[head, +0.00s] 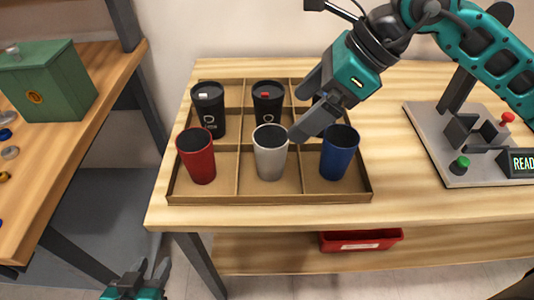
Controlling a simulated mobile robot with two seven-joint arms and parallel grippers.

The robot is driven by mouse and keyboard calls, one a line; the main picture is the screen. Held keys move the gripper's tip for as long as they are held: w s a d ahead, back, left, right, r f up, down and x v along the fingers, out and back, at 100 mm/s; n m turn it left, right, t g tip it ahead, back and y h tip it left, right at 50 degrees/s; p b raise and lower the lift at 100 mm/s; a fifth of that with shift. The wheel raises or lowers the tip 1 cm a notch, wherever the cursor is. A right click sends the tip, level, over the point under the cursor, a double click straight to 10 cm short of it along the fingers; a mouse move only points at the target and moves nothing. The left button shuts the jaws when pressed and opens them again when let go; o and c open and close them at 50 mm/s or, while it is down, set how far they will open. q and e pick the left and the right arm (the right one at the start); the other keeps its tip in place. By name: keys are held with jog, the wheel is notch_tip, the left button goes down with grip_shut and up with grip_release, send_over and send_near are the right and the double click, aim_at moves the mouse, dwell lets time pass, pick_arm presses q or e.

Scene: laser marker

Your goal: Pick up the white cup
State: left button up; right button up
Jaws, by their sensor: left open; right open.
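The white cup (270,158) stands upright in the front middle compartment of a wooden divided tray (235,199). A red cup (198,160) stands in the compartment to its left and a blue cup (338,157) in the one to its right. Two black cups (208,112) (267,104) stand in the back row. My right gripper (299,112) is open above the tray, just up and right of the white cup, with one finger close to its rim. I cannot tell whether it touches. My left gripper (152,269) is open and empty, low at the bottom left, away from the table.
The laser marker station (470,165) with a green button, a red button and a display stands on the right of the table. A red bin (360,240) sits on the shelf below. A green box (50,85) stands on another table at left.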

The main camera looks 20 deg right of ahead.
send_near(265, 143)
jog(key=a, duration=0.1)
jog(key=s+a+f, duration=0.1)
jog(key=a, duration=0.1)
jog(key=shift+s+a+f+b, duration=0.2)
jog(key=shift+s+f+b, duration=0.15)
jog(key=x, duration=0.5)
jog(key=shift+w+d, duration=0.15)
jog(key=shift+w, duration=0.2)
jog(key=c, duration=0.7)
